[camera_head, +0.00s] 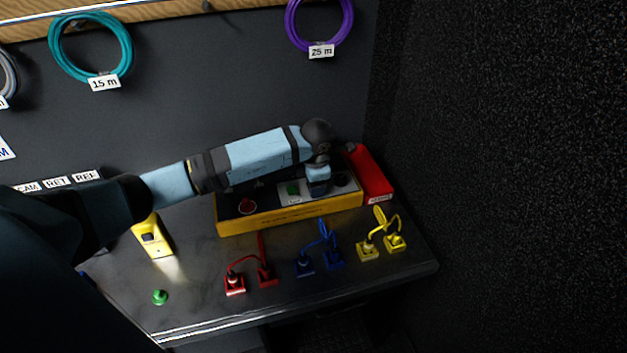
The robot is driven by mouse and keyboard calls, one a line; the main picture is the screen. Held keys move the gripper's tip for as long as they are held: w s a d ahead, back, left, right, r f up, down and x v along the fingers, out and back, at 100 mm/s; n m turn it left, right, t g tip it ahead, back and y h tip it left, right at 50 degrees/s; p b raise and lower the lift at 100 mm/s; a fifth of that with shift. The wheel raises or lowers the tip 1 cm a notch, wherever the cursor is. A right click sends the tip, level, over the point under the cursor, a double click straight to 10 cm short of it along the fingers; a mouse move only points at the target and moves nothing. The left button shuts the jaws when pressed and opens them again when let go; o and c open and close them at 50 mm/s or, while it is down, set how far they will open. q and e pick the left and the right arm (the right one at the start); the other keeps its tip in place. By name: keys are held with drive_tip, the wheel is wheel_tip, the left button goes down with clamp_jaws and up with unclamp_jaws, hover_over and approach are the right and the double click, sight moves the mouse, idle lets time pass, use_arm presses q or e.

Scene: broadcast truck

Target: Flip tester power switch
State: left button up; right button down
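The tester appears to be the yellow box (290,219) with a dark top panel at the back of the bench. Its top carries a red round part (247,205), a small green part (293,189) on a white plate, and a dark round part (341,180). I cannot tell which is the power switch. My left arm reaches across the box from the left, its wrist bent down over the panel's right half. My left gripper (318,190) is at or just above the panel, right of the green part; its fingers are not clear. My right gripper is not in view.
A red box (372,174) adjoins the tester's right end. Red (250,274), blue (319,260) and yellow (381,244) plug leads stand in front. A yellow lamp-like device (152,236) and green knob (160,297) are at left. A dark wall (510,150) bounds the right.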

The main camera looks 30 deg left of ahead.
use_arm(q)
wheel_tip(320, 180, up, 14)
drive_tip(key=s+d, duration=0.1)
drive_tip(key=shift+s+d+f, duration=0.2)
drive_tip(key=shift+s+d, duration=0.1)
drive_tip(key=shift+d, duration=0.1)
idle(0.4)
